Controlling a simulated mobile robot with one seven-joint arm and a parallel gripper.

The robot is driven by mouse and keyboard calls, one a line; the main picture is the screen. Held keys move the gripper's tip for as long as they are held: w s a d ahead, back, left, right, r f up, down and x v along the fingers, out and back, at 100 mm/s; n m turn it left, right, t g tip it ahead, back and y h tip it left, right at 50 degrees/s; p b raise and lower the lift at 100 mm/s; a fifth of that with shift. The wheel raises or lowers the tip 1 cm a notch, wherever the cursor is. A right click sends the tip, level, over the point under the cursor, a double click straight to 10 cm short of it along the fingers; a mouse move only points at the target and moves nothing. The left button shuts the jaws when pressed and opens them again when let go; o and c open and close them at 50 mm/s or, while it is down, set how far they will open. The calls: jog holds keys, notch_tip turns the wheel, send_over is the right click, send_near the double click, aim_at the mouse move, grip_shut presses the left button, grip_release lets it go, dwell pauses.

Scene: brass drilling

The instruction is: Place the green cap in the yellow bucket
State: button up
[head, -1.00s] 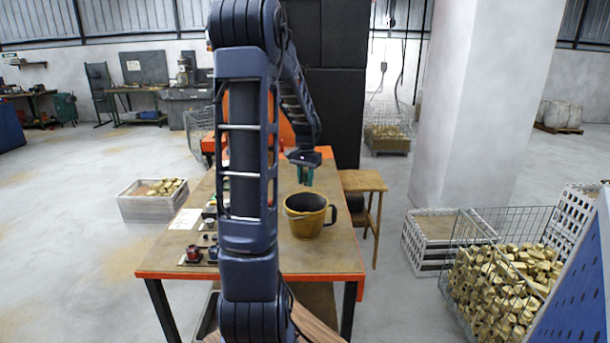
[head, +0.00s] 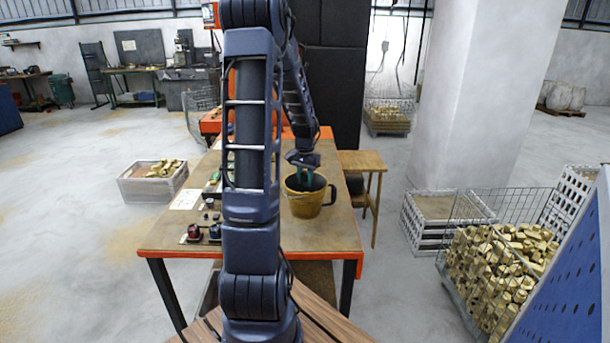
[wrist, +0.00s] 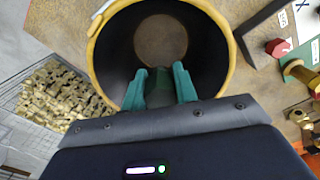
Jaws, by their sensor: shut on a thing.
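The yellow bucket (head: 304,202) stands upright on the workbench, to the right of my upright arm link in the head view. In the wrist view its yellow rim (wrist: 231,62) surrounds a dark, empty-looking inside with a brownish floor. My gripper (head: 305,178) points down into the bucket's mouth, with its teal fingertips (wrist: 162,72) over the opening. The fingers are shut on a dark green thing (wrist: 163,93), taken as the green cap, which shows only partly between them. In the head view the cap cannot be made out.
The workbench (head: 326,233) has an orange edge. Small dark and red parts (head: 194,232) lie on its left side, partly behind my arm. In the wrist view a red part (wrist: 278,47) and brass parts lie right of the bucket. A wire basket of brass pieces (head: 497,262) stands at right.

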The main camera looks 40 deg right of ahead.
aim_at(305, 173)
jog(key=shift+f, duration=0.15)
jog(key=o, duration=1)
jog(key=shift+o, duration=0.2)
jog(key=shift+r, duration=3.5)
